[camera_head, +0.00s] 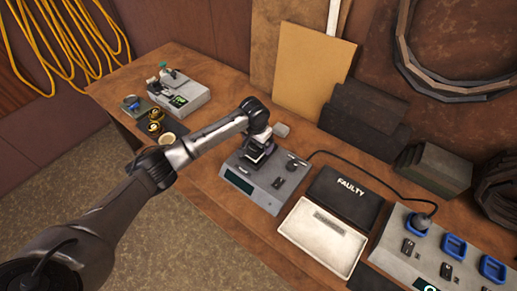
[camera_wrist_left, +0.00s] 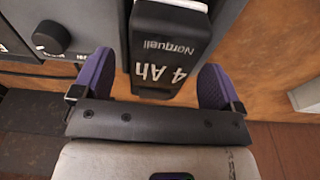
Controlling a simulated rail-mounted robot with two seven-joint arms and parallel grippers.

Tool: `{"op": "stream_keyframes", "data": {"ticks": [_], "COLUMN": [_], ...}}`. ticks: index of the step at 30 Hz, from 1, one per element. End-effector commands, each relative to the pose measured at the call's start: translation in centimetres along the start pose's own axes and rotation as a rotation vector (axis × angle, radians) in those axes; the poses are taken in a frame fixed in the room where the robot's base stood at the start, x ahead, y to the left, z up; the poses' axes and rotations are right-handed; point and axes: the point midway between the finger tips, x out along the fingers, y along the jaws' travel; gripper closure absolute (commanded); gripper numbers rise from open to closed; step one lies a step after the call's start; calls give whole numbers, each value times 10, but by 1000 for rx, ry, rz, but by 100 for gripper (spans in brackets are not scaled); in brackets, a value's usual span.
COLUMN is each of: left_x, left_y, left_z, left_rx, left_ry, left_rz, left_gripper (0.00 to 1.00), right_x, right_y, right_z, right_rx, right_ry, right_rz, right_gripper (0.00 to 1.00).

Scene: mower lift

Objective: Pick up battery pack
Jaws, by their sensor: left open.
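The battery pack (camera_wrist_left: 168,42) is a black block with white "4 Ah Norquell" lettering in the left wrist view. In the head view, a dark block (camera_head: 254,153) on the grey device (camera_head: 268,178) under my left gripper (camera_head: 262,141) appears to be this pack. In the wrist view my left gripper (camera_wrist_left: 155,80) is open, with one purple-padded finger on each side of the pack. My right gripper is in neither view.
A white tray (camera_head: 318,235) and a black "FAULTY" lid or panel (camera_head: 345,195) lie right of the device. A console with blue-rimmed sockets (camera_head: 430,250) is further right. Another grey device (camera_head: 178,97) stands at the left. Boards (camera_head: 310,70) lean on the wall behind.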

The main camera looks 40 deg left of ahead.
Motion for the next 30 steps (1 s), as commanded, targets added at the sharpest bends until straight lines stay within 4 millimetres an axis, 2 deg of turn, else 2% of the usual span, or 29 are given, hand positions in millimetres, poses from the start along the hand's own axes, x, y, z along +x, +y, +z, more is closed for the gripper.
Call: {"op": "stream_keyframes", "data": {"ticks": [4,13,30], "left_x": [13,16,15], "left_y": [0,0,-1], "left_z": [0,0,0], "left_rx": [0,0,-1], "left_ry": [1,2,2], "left_rz": [0,0,0], "left_gripper": [8,8,62], "right_x": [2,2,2], "right_y": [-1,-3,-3], "right_z": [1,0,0], "right_rx": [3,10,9], "right_ry": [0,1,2], "right_rz": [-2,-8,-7], "right_gripper": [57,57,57]}}
